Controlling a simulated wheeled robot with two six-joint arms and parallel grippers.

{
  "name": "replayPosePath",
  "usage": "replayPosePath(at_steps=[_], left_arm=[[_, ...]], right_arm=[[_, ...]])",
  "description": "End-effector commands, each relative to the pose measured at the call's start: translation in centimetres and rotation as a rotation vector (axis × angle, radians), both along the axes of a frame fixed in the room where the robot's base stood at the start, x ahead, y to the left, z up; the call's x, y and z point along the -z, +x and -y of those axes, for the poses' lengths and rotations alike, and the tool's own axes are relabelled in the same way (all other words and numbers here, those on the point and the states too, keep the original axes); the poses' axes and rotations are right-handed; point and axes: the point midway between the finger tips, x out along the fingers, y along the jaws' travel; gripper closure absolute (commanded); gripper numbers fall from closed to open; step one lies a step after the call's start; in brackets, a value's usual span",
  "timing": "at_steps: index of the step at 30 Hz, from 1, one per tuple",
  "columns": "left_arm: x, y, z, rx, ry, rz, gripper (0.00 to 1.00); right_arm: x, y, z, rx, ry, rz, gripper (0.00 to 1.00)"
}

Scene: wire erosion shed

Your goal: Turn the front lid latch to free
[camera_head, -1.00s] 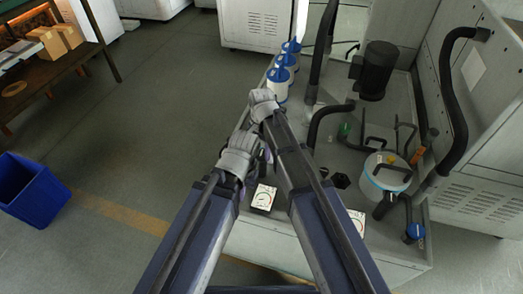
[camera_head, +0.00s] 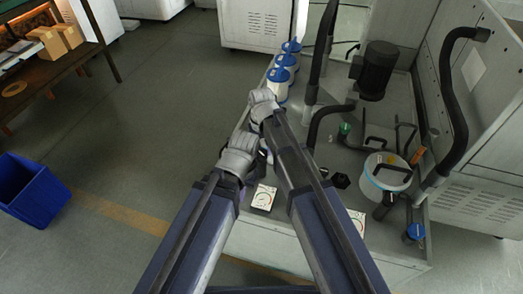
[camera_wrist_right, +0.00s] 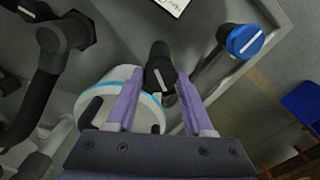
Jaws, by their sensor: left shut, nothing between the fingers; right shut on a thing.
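In the right wrist view the latch is a black knob (camera_wrist_right: 160,74) with a white line on its top, beside a white round lid with a blue band (camera_wrist_right: 118,78). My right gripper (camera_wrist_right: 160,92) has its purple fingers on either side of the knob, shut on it. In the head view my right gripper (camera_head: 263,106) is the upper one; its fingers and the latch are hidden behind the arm. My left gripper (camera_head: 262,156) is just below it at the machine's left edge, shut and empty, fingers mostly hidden.
A blue knob with a white line (camera_wrist_right: 245,40) is right of the latch in the wrist view. White canisters with blue tops (camera_head: 283,75), a black motor (camera_head: 375,70), a round lidded vessel (camera_head: 385,172) and hoses crowd the machine top. Floor to the left is clear before a blue bin (camera_head: 35,190).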

Motion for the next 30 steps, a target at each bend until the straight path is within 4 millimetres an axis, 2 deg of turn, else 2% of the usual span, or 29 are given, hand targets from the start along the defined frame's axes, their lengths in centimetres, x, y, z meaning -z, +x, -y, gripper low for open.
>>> replayPosePath(at_steps=[15,30], left_arm=[[0.01,0.0,0.0,0.0,0.0,0.0,1.0],[0.01,0.0,0.0,0.0,0.0,0.0,1.0]], right_arm=[[0.01,-0.02,-0.02,-0.427,0.0,0.0,1.0],[0.01,-0.05,-0.02,-0.595,0.0,-0.001,1.0]])
